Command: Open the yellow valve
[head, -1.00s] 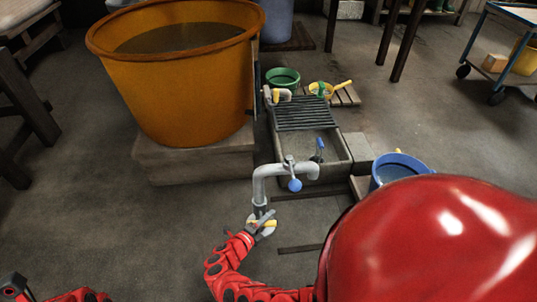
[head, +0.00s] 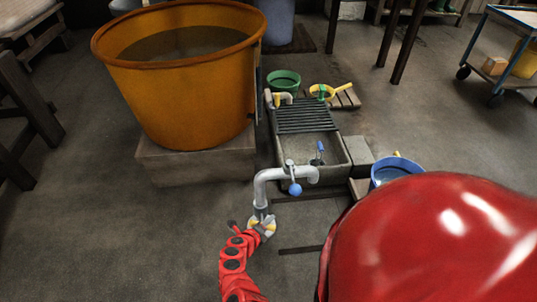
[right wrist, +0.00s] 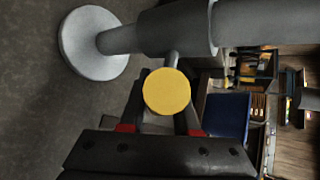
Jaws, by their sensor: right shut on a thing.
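The yellow valve shows in the right wrist view as a round yellow end (right wrist: 166,91) on a thin stem from a grey pipe (right wrist: 180,28). In the head view, this bent grey pipe (head: 268,176) comes down in front of the sink. The yellow handle (head: 270,227) shows only in small part at its lower end, mostly hidden by the gripper. My right gripper (head: 262,224) is there, shut on the yellow handle, with one dark finger on each side of it in the right wrist view (right wrist: 163,110). My left gripper is out of view.
A blue ball-ended handle (head: 295,188) sits higher on the pipe. Behind it are a stone sink (head: 341,150) and a blue bucket (head: 378,180). A large orange tub (head: 180,95) stands on a block at the left. Open floor lies left of the pipe.

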